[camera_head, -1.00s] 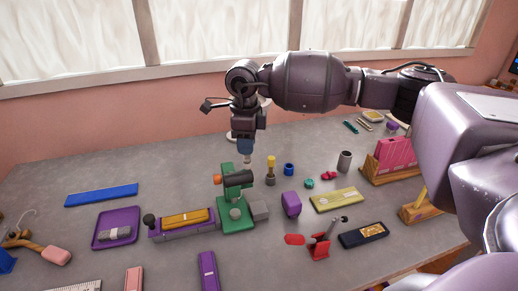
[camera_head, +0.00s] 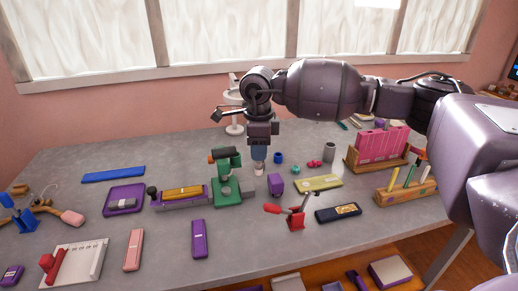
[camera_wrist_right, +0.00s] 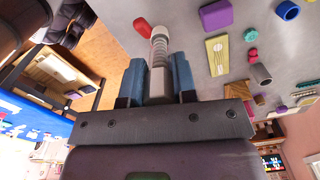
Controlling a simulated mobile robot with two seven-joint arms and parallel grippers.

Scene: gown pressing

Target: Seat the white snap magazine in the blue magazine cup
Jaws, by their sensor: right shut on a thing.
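My right gripper (camera_head: 259,160) points down over the middle of the bench, just right of the green press. It is shut on a pale, ribbed cylinder, which looks like the white snap magazine (camera_wrist_right: 159,62), between its blue fingers; its pale lower end (camera_head: 258,169) shows below the fingertips in the head view. The blue magazine cup (camera_head: 278,157) stands upright on the bench, a little right of the fingers and apart from them. It also shows at the top right of the wrist view (camera_wrist_right: 287,10). My left gripper is not in view.
The green press (camera_head: 227,175) stands close left of the gripper. A red-handled clamp (camera_head: 296,217) stands nearer.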

